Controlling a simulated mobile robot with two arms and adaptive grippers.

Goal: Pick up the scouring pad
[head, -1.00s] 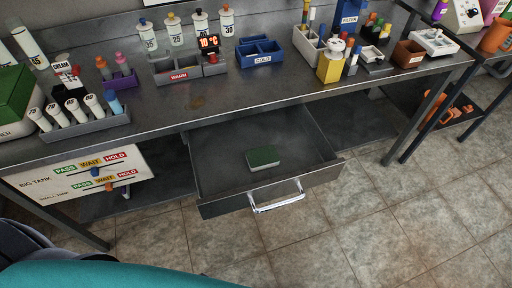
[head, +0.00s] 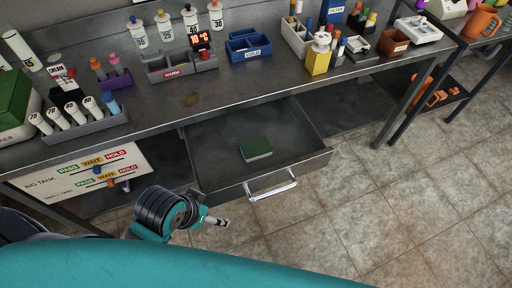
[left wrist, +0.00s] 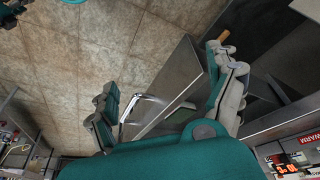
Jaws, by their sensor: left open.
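The scouring pad (head: 256,148), green on top with a pale edge, lies flat in the open grey drawer (head: 215,176) below the bench. A bit of green that looks like the pad (left wrist: 184,109) shows between my fingers in the left wrist view, partly hidden. My left gripper (head: 214,220) is in front of the drawer's left front corner, apart from the pad; in the left wrist view its two fingers (left wrist: 165,108) are spread wide with nothing held. The drawer handle (left wrist: 140,106) shows between them. My right gripper is not in view.
The drawer's metal front handle (head: 271,187) sticks out toward me. The bench top (head: 215,100) above the drawer carries bottles, a blue COLD box (head: 249,46) and a WARM rack (head: 182,69). A sign board (head: 85,175) hangs left of the drawer. The tiled floor at right is clear.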

